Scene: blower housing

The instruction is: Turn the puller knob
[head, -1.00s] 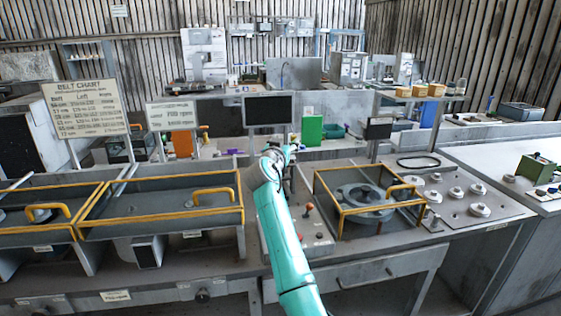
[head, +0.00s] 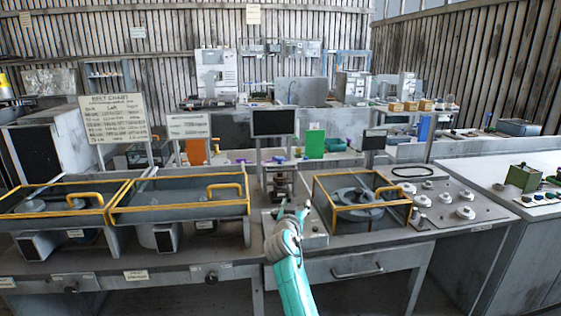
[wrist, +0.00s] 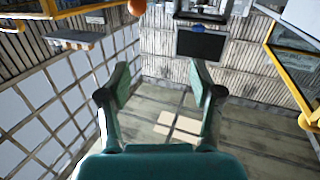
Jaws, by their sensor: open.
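My gripper (head: 292,216) is above the small grey control panel at the bench's middle front, in the head view. In the wrist view its two fingers (wrist: 160,95) stand wide apart with nothing between them. A dark metal device (head: 281,184), possibly the puller, stands behind the gripper, partly hidden by it. An orange ball knob (wrist: 137,6) shows at the top edge of the wrist view, apart from the fingers. I cannot tell which knob is the puller knob.
A yellow-framed guard (head: 335,207) over a round housing stands just right of my arm. Yellow-edged bins (head: 180,208) stand to the left. A dark monitor (head: 273,122) is behind. A plate with several round knobs (head: 465,212) lies at the right.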

